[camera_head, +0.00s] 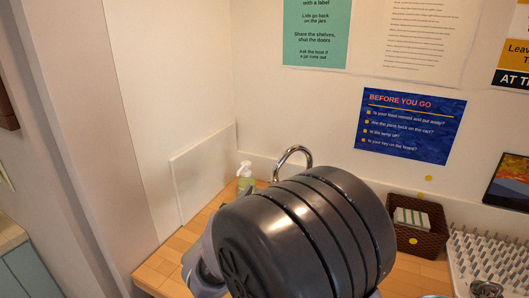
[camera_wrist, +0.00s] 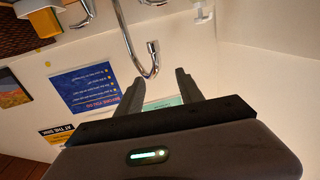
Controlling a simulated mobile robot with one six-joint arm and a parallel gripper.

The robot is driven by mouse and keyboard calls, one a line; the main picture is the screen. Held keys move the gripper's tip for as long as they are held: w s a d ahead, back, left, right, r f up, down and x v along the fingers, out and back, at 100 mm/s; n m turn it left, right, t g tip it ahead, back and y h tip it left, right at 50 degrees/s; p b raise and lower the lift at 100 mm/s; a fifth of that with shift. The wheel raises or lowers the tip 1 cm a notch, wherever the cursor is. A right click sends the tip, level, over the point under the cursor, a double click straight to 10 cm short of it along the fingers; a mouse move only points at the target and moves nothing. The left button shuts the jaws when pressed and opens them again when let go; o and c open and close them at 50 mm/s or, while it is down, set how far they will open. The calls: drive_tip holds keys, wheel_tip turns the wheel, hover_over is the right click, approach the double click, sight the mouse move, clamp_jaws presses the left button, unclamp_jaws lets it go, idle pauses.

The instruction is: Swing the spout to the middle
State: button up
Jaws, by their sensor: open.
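The spout is a thin chrome tube with a curved top. In the head view its arch (camera_head: 296,150) rises behind my dark arm, which hides its lower part and the sink. The wrist view looks upside down, and there the spout (camera_wrist: 125,38) comes in from the top edge and hooks round to its outlet. My gripper (camera_wrist: 160,76) is open and empty in the wrist view. The spout's bend shows between the fingertips, closer to the left one. I cannot tell whether they touch. My gripper is hidden in the head view.
A green soap bottle with a white pump (camera_head: 245,172) stands left of the spout on the wooden counter (camera_head: 160,268). A brown basket (camera_head: 440,226) and a white pegged rack (camera_head: 462,262) stand to the right. The wall behind carries posters, including a blue one (camera_head: 410,125).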

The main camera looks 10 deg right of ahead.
sight(278, 166)
drive_tip(key=x, duration=0.5)
drive_tip(key=b+x, duration=0.1)
drive_tip(key=x, duration=0.4)
drive_tip(key=b+x, duration=0.1)
drive_tip(key=x, duration=0.4)
drive_tip(key=shift+w+d, duration=0.1)
drive_tip(key=shift+d, duration=0.35)
clamp_jaws()
idle(0.3)
